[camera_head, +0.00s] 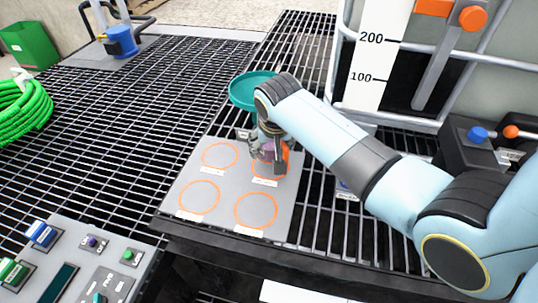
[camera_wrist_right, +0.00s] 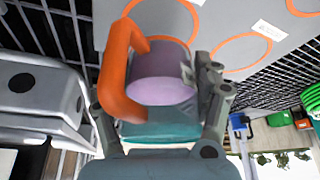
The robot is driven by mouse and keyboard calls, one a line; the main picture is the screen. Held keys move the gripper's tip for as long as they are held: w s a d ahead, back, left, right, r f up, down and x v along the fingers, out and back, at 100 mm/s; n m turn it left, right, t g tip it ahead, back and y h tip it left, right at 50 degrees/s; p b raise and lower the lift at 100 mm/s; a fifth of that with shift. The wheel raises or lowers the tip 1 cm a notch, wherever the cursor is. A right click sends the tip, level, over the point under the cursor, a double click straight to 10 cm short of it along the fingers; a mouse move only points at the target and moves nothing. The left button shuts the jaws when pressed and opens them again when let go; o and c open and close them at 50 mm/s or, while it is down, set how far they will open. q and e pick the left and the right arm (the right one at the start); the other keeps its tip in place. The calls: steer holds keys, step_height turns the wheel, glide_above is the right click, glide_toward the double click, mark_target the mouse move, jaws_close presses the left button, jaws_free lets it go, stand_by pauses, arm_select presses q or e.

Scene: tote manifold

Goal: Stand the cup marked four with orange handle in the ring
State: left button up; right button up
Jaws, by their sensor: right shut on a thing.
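A cup with an orange handle (camera_wrist_right: 118,72) and a purple-grey body (camera_wrist_right: 163,72) is in my right gripper (camera_head: 267,155). The gripper is shut on it, with fingers beside the body in the right wrist view. In the head view, the cup is over or at the upper right orange ring of the grey plate (camera_head: 228,186), largely hidden by the gripper. I cannot tell whether its base touches the plate. No number on the cup is readable. My left gripper is not in view.
The plate bears other orange rings with small labels. A teal dish (camera_head: 246,91) lies behind the plate on the dark grating. A control panel (camera_head: 85,262) stands at the lower left, and a green hose coil (camera_head: 22,106) at the far left.

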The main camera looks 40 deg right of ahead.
mark_target(271, 158)
step_height(271, 158, down, 4)
steer(key=shift+w+r, duration=0.1)
steer(key=shift+f, duration=0.3)
arm_select(q)
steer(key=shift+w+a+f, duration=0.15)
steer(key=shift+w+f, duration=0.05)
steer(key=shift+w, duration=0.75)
steer(key=shift+b, duration=0.3)
arm_select(e)
steer(key=shift+f, duration=0.15)
steer(key=o, duration=1.5)
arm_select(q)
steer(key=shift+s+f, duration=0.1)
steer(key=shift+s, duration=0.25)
arm_select(e)
steer(key=shift+o, duration=0.2)
